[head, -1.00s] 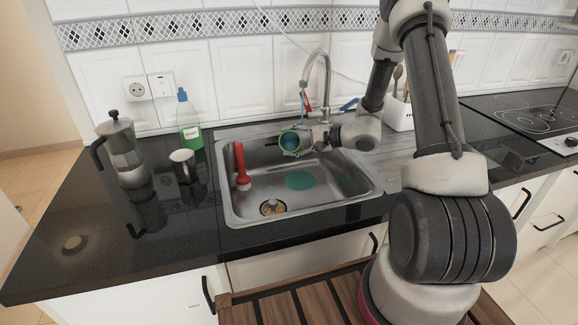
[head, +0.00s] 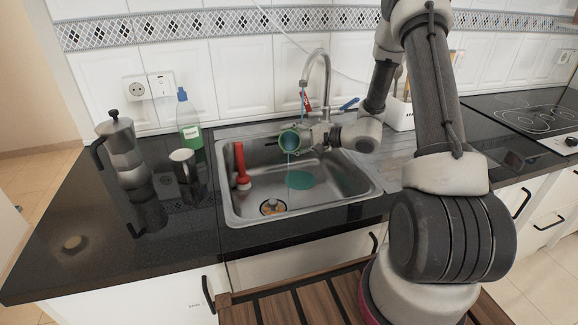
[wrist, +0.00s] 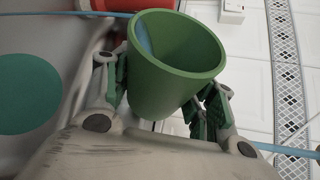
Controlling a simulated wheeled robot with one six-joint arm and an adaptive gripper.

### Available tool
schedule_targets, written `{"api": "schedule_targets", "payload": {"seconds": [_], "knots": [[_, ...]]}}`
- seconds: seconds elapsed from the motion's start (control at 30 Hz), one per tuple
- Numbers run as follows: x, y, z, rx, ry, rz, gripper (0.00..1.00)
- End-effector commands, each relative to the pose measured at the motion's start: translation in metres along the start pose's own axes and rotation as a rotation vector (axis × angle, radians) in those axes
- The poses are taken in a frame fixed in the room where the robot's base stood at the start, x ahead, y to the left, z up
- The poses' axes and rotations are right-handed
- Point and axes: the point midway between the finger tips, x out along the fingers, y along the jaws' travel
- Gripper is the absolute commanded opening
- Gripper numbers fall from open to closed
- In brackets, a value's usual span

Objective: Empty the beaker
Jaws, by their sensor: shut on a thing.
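The green beaker (head: 289,141) is held tipped over the sink (head: 228,200), its mouth towards the head camera. A thin blue stream falls from its mouth to the sink floor. In the wrist view the beaker (wrist: 172,75) sits between the fingers of my gripper (wrist: 165,88), with blue liquid showing inside near its rim. My gripper (head: 305,138) is shut on the beaker's sides. How much liquid is left inside cannot be told.
A tap (head: 322,75) rises behind the beaker, with a thin blue stream below its spout. A red-handled tool (head: 240,162) and a teal disc (head: 300,180) are in the sink. A mug (head: 183,162), green bottle (head: 188,122) and moka pot (head: 120,150) stand left.

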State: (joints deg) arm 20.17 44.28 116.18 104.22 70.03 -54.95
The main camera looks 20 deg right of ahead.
Motion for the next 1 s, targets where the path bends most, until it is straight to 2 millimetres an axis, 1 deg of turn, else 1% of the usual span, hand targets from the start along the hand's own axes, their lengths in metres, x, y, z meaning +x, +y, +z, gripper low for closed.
{"api": "schedule_targets", "payload": {"seconds": [1.0], "knots": [[-0.0045, -0.0035, 0.0094, -0.102, 0.015, -0.045, 0.33]]}}
